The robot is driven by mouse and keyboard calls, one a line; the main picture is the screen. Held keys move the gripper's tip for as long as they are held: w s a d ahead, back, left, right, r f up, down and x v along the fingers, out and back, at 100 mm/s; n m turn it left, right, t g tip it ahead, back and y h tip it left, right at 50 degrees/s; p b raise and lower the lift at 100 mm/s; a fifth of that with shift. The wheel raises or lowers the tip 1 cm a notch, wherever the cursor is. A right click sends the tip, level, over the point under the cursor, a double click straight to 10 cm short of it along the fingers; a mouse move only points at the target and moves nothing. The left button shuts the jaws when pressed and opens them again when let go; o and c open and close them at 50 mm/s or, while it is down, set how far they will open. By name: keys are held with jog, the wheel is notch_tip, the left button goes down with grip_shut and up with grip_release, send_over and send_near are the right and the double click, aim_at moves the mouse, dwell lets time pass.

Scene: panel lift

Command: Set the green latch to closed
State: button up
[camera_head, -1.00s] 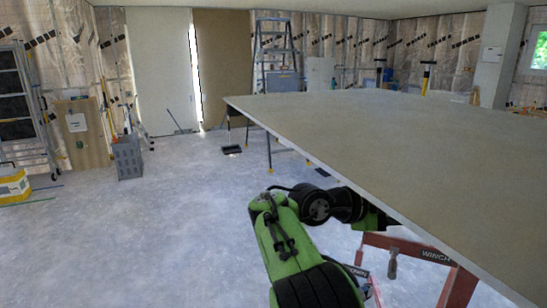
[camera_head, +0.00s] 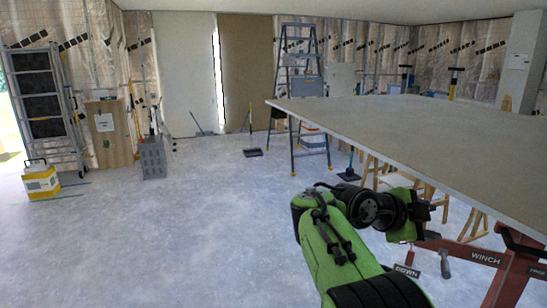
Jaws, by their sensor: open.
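The panel lift's red frame (camera_head: 475,255) stands at the lower right, with labels reading WINCH and DOWN. A large flat panel (camera_head: 430,125) lies above it. My green and black arm reaches in from the bottom. My gripper (camera_head: 440,208) is small and dark at the arm's far end, left of and above the red frame. It is open, with nothing visible held in it. I cannot pick out the green latch for certain; green near the wrist seems part of my arm.
Wooden trestles (camera_head: 475,222) stand under the panel. A stepladder (camera_head: 305,95) stands behind the panel's far corner. A grey crate (camera_head: 153,158) and a yellow and white container (camera_head: 41,182) are at the left. The floor at centre left is clear.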

jog(key=s+a+f+n+y, duration=0.4)
jog(key=s+a+n, duration=0.1)
jog(key=s+n, duration=0.3)
jog(key=s+a+f+n+y, duration=0.4)
jog(key=s+n, duration=0.4)
jog(key=s, duration=0.2)
jog(key=s+a+f+n+t+y, duration=0.1)
jog(key=s+a+f+n+y, duration=0.3)
jog(key=s+a+n, duration=0.3)
jog(key=shift+s+f+n+y, duration=0.25)
jog(key=shift+s+n+y, duration=0.15)
jog(key=shift+s, duration=0.8)
jog(key=shift+d, duration=0.1)
